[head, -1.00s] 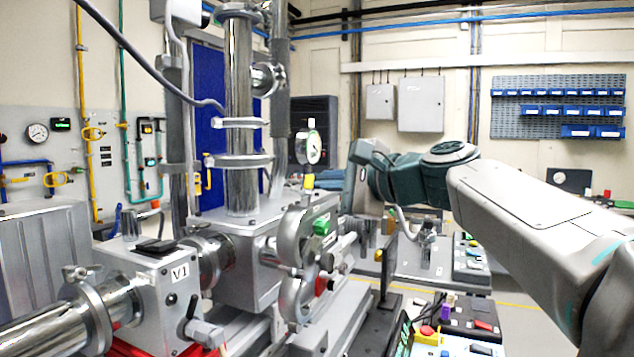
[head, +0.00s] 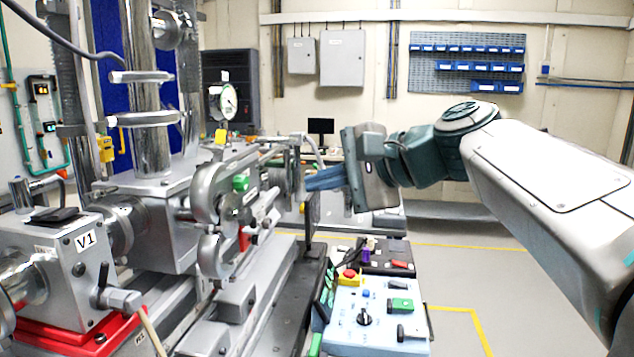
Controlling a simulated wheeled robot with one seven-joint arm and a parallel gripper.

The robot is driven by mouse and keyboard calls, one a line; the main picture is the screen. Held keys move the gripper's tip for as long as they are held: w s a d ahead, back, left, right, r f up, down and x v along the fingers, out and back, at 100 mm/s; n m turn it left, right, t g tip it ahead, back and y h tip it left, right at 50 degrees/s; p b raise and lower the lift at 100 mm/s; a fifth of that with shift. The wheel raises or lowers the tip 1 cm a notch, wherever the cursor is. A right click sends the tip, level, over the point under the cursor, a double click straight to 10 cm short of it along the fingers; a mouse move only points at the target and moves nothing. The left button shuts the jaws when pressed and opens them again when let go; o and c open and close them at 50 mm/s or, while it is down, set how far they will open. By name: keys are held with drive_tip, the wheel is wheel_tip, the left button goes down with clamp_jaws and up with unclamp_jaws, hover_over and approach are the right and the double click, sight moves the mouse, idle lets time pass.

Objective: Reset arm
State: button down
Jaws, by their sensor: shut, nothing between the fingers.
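My arm reaches in from the right edge of the head view, with a white forearm and a dark teal wrist. My gripper (head: 322,180) is near the middle of the picture, pointing left. Its blue fingers are shut and hold nothing. The fingertips are close in the picture to the right end of the metal beamline fittings (head: 285,165). I cannot tell whether they touch.
A steel vacuum assembly with a box marked V1 (head: 82,250) fills the left. A light-blue control box (head: 375,318) with a red button stands below my gripper. A monitor (head: 321,127) is behind. Open floor (head: 465,275) with yellow lines lies at right.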

drive_tip(key=s+d+f+n+g+h+p, duration=0.2)
drive_tip(key=s+d+f, duration=0.5)
drive_tip(key=f, duration=0.6)
drive_tip(key=s+d+f+n+g+h+p, duration=0.2)
drive_tip(key=s+d+f+n+h+p, duration=0.3)
drive_tip(key=f, duration=0.7)
drive_tip(key=s+d+n+h, duration=0.2)
drive_tip(key=s+d+h, duration=0.1)
drive_tip(key=h, duration=0.1)
drive_tip(key=shift+s+d+f+h, duration=0.2)
drive_tip(key=shift+f+h, duration=0.1)
drive_tip(key=shift+f, duration=0.1)
